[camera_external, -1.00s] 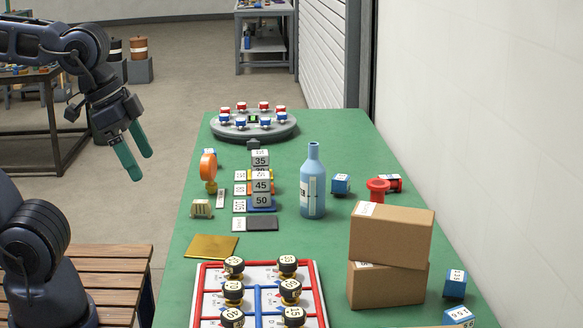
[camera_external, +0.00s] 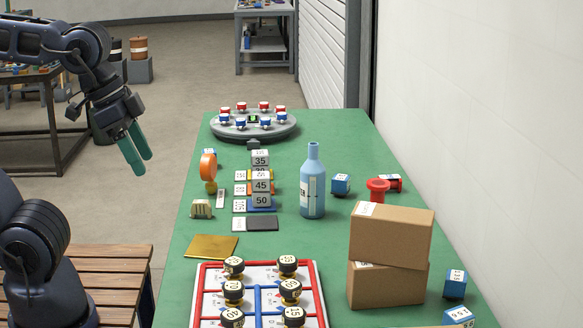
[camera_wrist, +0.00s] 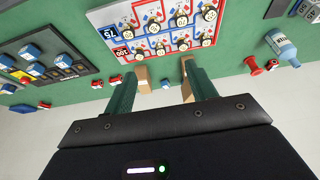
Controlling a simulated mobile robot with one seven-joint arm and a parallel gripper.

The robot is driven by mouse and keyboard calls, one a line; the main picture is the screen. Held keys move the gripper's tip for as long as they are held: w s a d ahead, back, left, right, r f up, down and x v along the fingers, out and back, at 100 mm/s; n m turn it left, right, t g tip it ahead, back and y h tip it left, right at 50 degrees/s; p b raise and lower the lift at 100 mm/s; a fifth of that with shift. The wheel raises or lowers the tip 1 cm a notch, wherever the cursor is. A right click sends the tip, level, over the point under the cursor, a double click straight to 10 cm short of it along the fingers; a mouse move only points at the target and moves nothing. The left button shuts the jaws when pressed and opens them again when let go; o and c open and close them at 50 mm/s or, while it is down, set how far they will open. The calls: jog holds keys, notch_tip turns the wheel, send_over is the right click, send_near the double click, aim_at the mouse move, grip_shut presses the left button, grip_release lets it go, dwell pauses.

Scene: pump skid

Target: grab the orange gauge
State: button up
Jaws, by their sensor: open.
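The orange gauge (camera_external: 208,167) has a round orange face edge-on to the camera and a yellowish lower part. It stands upright near the left edge of the green table, left of the stacked number blocks. My gripper (camera_external: 142,166) is left of the table and of the gauge, apart from it, with its green fingers pointing down. The fingers are open and empty, and in the wrist view my gripper (camera_wrist: 160,78) shows a wide gap between them. I cannot make out the gauge in the wrist view.
Number blocks (camera_external: 261,187) and a blue bottle (camera_external: 312,185) stand right of the gauge. A small tan block (camera_external: 201,209) and a white tag (camera_external: 220,198) lie close to it. A round turntable (camera_external: 253,127) is behind; cardboard boxes (camera_external: 390,235) are at front right.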

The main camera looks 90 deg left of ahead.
jog(key=w+a+r+n+g, duration=0.25)
jog(key=w+a+n, duration=0.25)
jog(key=w+a, duration=0.8)
jog(key=w+a+f+n+y, duration=0.1)
jog(key=w+a+n, duration=0.15)
jog(key=a, duration=0.65)
jog(key=w+a+f+n, duration=0.1)
jog(key=w+a+f, duration=0.15)
jog(key=a, duration=0.65)
jog(key=n+g+h, duration=0.1)
jog(key=n+g, duration=0.1)
jog(key=n, duration=0.5)
send_near(209, 165)
jog(key=a, duration=0.3)
jog(key=shift+s+a+f, duration=0.1)
jog(key=shift+s+f, duration=0.05)
jog(key=shift+f, duration=0.1)
jog(key=shift+a+f, duration=0.2)
jog(key=shift+f, duration=5.2)
grip_shut()
